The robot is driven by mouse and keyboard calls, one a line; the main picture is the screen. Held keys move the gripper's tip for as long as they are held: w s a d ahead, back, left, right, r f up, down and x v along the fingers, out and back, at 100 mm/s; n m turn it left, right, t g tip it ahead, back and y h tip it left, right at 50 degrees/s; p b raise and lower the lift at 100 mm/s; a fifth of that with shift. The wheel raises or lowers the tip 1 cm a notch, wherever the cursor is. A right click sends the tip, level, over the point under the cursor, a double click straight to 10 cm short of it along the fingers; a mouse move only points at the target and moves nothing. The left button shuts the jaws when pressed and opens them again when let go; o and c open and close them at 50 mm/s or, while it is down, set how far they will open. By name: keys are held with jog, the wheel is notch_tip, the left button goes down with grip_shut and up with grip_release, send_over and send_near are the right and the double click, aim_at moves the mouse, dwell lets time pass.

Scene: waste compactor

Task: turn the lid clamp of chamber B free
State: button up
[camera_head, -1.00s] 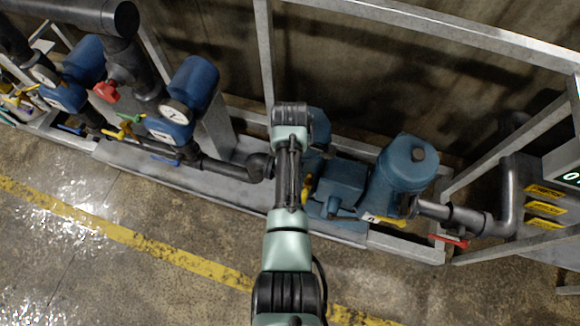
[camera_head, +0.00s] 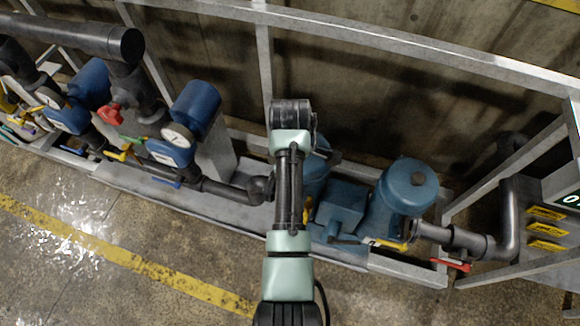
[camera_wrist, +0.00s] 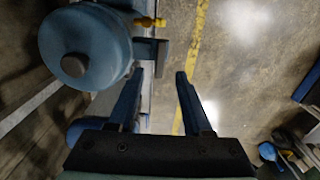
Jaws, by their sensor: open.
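My gripper (camera_wrist: 159,78) is open and empty in the wrist view, its two dark blue fingers apart. At the upper left of that view is a large blue round chamber (camera_wrist: 100,25) with a dark cap on top. A grey bracket (camera_wrist: 162,58) and a yellow fitting (camera_wrist: 150,22) stick out from its side, just beyond the left fingertip. In the head view the blue chamber (camera_head: 408,187) stands right of my arm, with yellow parts (camera_head: 390,244) low at its front. A second blue body (camera_head: 316,175) is partly hidden by my arm. I cannot read which chamber is B.
Blue gauge housings (camera_head: 196,108), a red handle (camera_head: 110,114) and pipes stand at left. A pipe with a red lever (camera_head: 455,265) runs right of the chamber. A grey frame rail (camera_head: 400,40) crosses behind. The floor with its yellow line (camera_head: 130,258) is clear in front.

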jog(key=shift+r, duration=2.75)
